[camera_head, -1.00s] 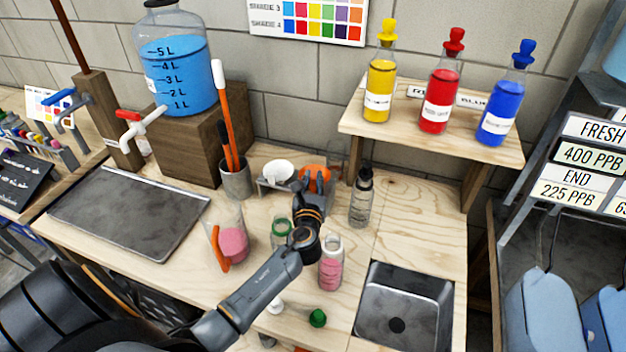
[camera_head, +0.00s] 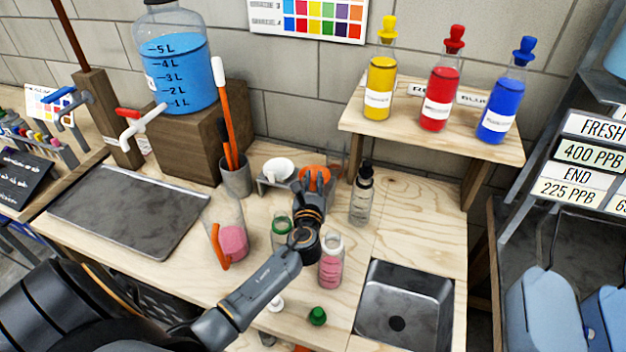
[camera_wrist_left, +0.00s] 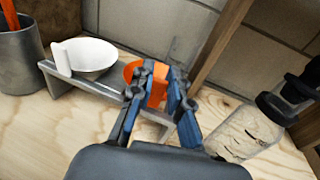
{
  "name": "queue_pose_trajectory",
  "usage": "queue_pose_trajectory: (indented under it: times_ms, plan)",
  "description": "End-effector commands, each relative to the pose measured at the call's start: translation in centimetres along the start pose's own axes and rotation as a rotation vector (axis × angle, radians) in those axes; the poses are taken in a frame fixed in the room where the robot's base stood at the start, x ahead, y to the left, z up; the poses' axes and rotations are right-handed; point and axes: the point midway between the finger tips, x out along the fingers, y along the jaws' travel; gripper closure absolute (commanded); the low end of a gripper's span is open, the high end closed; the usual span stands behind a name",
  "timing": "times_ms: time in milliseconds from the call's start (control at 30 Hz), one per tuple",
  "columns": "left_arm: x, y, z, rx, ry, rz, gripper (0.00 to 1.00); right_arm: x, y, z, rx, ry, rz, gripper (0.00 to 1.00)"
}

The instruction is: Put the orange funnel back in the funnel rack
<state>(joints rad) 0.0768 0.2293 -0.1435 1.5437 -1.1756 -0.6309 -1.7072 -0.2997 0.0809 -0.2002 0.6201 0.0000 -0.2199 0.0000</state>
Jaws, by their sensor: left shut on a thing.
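The orange funnel (camera_head: 314,174) is at the right part of the small grey funnel rack (camera_head: 266,184), partly hidden behind my left gripper (camera_head: 309,186). In the left wrist view my left gripper (camera_wrist_left: 157,92) is shut on the orange funnel (camera_wrist_left: 158,82), its fingers on both sides of it. The funnel is at the right end of the rack (camera_wrist_left: 95,97); whether it is seated in a hole is hidden by the fingers. A white funnel (camera_wrist_left: 88,56) sits in the rack's left part. My right gripper is not in view.
A clear bottle with a black cap (camera_head: 362,196) stands close to the right of the gripper. A pink-filled bottle (camera_head: 331,262) and a green-rimmed jar (camera_head: 282,231) stand near my forearm. A grey cup with stirrers (camera_head: 236,179) is left of the rack.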

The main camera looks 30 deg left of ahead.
Motion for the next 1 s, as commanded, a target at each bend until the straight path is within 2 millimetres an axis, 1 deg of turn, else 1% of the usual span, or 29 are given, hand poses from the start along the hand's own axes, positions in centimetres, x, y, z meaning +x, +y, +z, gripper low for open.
queue_pose_trajectory:
  times_ms: [167,200,267,300,333,533,567,600,667,1000]
  plan:
    - [0.0,0.02,-0.08,0.0,0.001,0.0,1.0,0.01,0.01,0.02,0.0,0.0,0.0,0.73]
    - [0.0,0.02,-0.08,0.0,0.001,0.0,0.81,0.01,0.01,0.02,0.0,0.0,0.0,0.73]
    - [0.0,0.02,-0.08,0.0,0.001,0.0,0.69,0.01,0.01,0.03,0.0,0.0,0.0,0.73]
    - [0.0,0.02,-0.08,0.0,0.001,0.0,0.61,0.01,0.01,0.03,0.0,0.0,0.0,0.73]
    - [0.0,0.02,-0.07,0.0,0.001,0.0,0.57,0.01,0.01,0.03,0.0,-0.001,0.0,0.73]
    - [0.0,0.02,-0.05,0.0,0.001,0.0,0.57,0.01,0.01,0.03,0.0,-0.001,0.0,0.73]
    - [0.0,0.02,-0.06,0.0,0.001,0.0,0.55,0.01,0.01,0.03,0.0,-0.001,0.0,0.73]
    - [0.0,0.02,-0.05,0.0,0.001,0.0,0.46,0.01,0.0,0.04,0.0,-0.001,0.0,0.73]
    - [0.0,0.02,-0.05,0.0,0.001,0.0,0.34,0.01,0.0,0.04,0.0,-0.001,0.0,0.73]
    - [-0.01,0.01,0.06,0.0,0.0,0.0,0.34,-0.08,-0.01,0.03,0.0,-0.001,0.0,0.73]
